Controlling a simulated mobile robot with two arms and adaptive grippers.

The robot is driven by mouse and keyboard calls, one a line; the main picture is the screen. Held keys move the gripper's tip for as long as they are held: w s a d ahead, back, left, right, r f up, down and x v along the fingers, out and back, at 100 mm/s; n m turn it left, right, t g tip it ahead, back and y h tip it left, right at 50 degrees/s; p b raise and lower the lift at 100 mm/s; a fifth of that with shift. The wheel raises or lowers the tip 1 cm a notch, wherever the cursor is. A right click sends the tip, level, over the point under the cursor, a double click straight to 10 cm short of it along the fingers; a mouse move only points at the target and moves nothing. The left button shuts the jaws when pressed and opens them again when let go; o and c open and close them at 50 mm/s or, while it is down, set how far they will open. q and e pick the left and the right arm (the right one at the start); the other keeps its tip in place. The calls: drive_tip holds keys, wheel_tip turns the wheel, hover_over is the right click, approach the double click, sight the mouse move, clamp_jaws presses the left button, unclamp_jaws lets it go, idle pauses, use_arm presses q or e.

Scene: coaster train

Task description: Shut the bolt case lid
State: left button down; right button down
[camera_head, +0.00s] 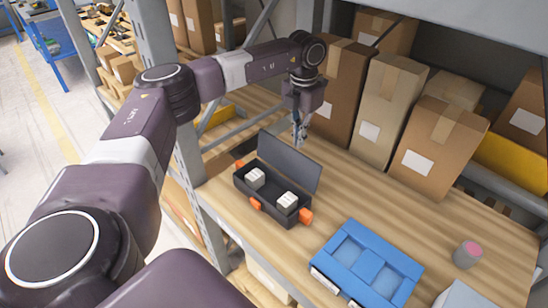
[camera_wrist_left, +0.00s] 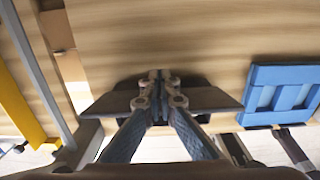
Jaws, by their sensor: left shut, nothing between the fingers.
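The bolt case (camera_head: 264,207) is a dark box on the wooden shelf, with orange parts at its corners and front. Two white blocks sit in it. Its dark lid (camera_head: 290,165) stands open, raised at the back edge. My left gripper (camera_head: 299,140) is shut and empty, pointing down behind the lid's top edge. In the left wrist view, the shut fingertips (camera_wrist_left: 160,78) show in front of the dark lid (camera_wrist_left: 215,99), which spreads to both sides of them. I cannot tell whether they touch it. My right gripper is not in view.
A blue tray (camera_head: 351,231) lies to the right of the case. Cardboard boxes (camera_head: 375,110) stand along the back. A grey can with a pink top (camera_head: 467,254) is at the right. A metal rack post (camera_head: 188,165) stands left of the case. Bare shelf lies between case and boxes.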

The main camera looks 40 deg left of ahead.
use_arm(q)
drive_tip(key=shift+s, duration=0.25)
drive_tip(key=shift+s+a+p, duration=0.2)
drive_tip(key=shift+s+p, duration=0.15)
drive_tip(key=shift+s, duration=2.05)
drive_tip(key=s, duration=0.8)
drive_tip(key=shift+a, duration=0.3)
idle(0.7)
drive_tip(key=shift+f, duration=0.25)
idle(0.4)
drive_tip(key=shift+f+b, duration=2.65)
drive_tip(key=shift+f, duration=0.4)
drive_tip(key=shift+r, duration=0.1)
